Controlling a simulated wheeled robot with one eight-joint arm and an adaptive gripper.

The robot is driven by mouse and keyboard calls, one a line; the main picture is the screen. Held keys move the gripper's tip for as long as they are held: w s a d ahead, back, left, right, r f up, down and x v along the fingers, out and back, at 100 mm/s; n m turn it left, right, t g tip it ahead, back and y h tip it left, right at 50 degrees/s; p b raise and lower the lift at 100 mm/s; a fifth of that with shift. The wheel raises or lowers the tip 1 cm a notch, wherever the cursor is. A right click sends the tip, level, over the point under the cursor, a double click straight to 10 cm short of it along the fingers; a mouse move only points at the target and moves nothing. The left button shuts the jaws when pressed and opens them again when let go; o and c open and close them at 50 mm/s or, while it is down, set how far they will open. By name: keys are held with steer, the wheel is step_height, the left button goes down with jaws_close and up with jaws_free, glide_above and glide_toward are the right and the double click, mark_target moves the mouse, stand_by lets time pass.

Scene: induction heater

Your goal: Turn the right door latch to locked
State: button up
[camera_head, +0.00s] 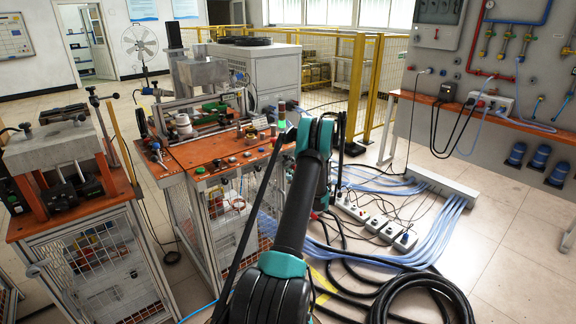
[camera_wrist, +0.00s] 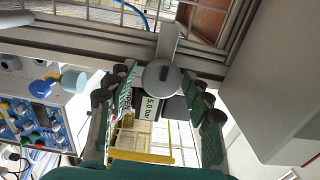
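In the wrist view, a grey round latch (camera_wrist: 163,76) with a dark slot sits on a grey metal frame bar, its flat lever pointing up in the picture. My gripper (camera_wrist: 162,96) has its two green fingers apart, one on each side of the latch, with dark pads. Gaps seem to show between the pads and the latch; I cannot tell whether either touches. In the head view, my arm covers the gripper and the latch. The orange-topped bench (camera_head: 212,150) with mesh cabinet doors (camera_head: 215,225) stands just left of my arm.
A blue panel with knobs (camera_wrist: 35,120) is at the left of the wrist view. In the head view, cables and power strips (camera_head: 375,222) cover the floor right of my arm. Another bench (camera_head: 75,215) stands left.

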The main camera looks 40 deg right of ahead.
steer(key=s, duration=1.2)
steer(key=shift+d, duration=0.45)
